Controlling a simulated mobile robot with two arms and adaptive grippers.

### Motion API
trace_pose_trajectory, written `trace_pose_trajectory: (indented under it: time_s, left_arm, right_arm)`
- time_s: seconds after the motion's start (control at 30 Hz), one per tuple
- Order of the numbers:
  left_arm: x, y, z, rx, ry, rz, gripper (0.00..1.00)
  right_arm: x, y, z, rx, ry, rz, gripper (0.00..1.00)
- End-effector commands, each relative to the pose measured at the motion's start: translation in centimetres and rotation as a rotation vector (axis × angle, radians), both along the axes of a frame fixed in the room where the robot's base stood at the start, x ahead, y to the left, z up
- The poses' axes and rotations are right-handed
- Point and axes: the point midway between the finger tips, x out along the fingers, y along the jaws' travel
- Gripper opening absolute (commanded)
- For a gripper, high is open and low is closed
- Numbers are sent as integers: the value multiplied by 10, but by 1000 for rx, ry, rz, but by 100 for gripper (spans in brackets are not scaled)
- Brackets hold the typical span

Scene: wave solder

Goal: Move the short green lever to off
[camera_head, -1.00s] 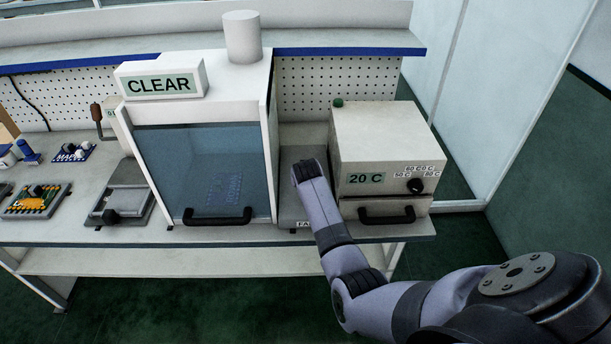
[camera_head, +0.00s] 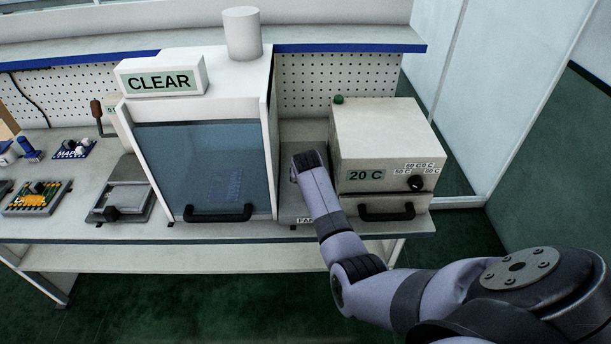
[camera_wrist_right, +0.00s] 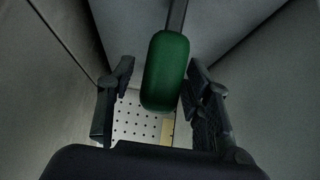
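In the right wrist view a short green lever grip (camera_wrist_right: 165,72) on a dark stem (camera_wrist_right: 176,14) hangs down between my right gripper's fingers (camera_wrist_right: 162,98). The fingers stand apart on either side of it, with a visible gap on the left and a narrower one on the right. In the head view my right arm (camera_head: 318,190) reaches into the gap between the glass-fronted machine (camera_head: 150,120) and the 20 C box (camera_head: 385,130); its gripper is hidden there. A small green knob (camera_head: 338,99) shows at the box's top left edge; I cannot tell if it is the same lever. My left gripper is out of view.
The CLEAR sign (camera_head: 160,79) sits on the machine, which has a black front handle (camera_head: 217,213). The box has a dial (camera_head: 415,183) and a handle (camera_head: 386,212). Pegboard (camera_head: 335,85) backs the bench. Box and machine walls stand close to my right arm.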

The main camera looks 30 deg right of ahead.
Motion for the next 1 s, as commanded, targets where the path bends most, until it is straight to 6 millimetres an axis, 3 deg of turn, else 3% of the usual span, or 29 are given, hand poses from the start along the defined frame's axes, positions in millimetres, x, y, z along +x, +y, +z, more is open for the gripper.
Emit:
trace_pose_trajectory:
  time_s: [0.47, 1.0]
  left_arm:
    - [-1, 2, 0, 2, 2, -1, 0]
    - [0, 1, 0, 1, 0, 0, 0]
  right_arm:
    - [-6, 5, 8, 1, -1, 0, 48]
    - [-56, 35, 80, 0, -2, 0, 48]
